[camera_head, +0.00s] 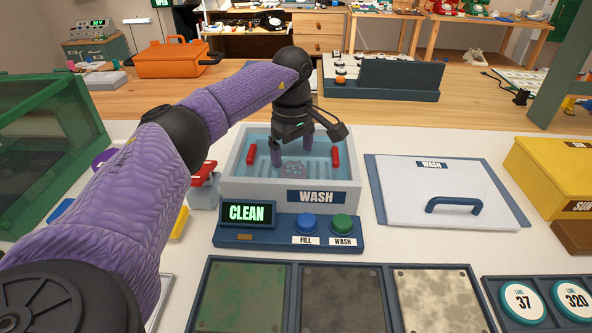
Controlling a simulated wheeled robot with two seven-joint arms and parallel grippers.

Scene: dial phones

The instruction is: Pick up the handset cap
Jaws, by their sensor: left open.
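A small round reddish, perforated piece, likely the handset cap (293,169), lies inside the grey wash basin (233,185). My left arm reaches in from the left, and its gripper (292,156) points down into the basin. Its two purple fingers are apart, one on each side above the round piece, with nothing seen between them. I cannot tell whether the fingertips touch the piece. My right gripper is not in view.
Red clips (251,156) sit inside the basin walls. A blue FILL button (306,222) and green WASH button (342,224) stand in front. A WASH lid (430,188) lies to the right. Framed panels (341,299) line the front. A green glass case (45,150) stands left.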

